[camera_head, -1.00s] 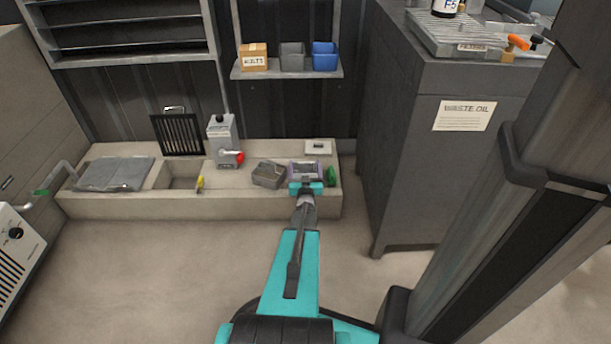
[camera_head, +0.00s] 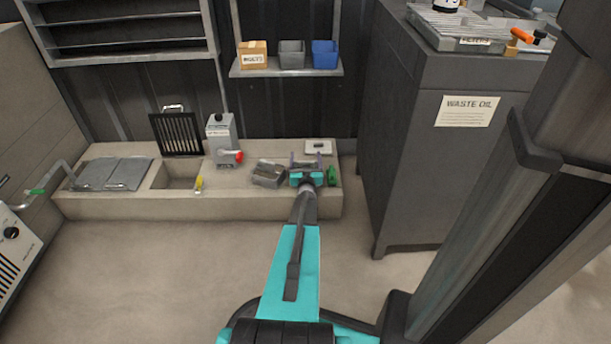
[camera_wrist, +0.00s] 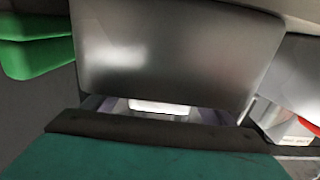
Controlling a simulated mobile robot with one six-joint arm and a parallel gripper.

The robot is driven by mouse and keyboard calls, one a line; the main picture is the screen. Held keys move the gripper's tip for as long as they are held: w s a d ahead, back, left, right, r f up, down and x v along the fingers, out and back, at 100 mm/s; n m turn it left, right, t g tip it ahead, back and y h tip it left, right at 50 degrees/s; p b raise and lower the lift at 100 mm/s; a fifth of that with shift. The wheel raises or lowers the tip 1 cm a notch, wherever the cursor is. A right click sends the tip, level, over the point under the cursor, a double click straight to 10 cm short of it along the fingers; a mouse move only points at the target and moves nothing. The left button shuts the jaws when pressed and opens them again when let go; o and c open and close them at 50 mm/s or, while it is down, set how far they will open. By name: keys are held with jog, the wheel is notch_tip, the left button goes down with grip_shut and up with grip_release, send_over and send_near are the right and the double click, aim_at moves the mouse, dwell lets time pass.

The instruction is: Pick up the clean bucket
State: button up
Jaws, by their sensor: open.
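My gripper (camera_head: 306,158) is at the right end of the concrete ledge, its two purple fingers apart. In the wrist view, a smooth grey metal surface (camera_wrist: 170,50) fills the upper middle, very close; it looks like part of a bucket. The purple fingers show only as small pieces at its lower edge, so I cannot tell whether they touch it. In the head view my gripper hides most of what is there. A grey metal bucket-like container (camera_head: 268,174) sits just left of my gripper. I cannot tell which one is the clean bucket.
A green object (camera_head: 331,176) stands close on the right; it also shows in the wrist view (camera_wrist: 35,45). The waste oil cabinet (camera_head: 440,170) is at right.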

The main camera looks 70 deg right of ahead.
dwell(0.4)
jog(key=c, duration=1.7)
jog(key=shift+r, duration=0.15)
jog(key=s+a+r+p, duration=0.2)
jog(key=s+a+p, duration=0.1)
jog(key=a, duration=0.4)
jog(key=s+a+r+p, duration=0.2)
jog(key=s+a+p, duration=0.1)
jog(key=a, duration=0.4)
jog(key=shift+s+r, duration=0.4)
jog(key=shift+s, duration=0.5)
jog(key=shift+w, duration=0.1)
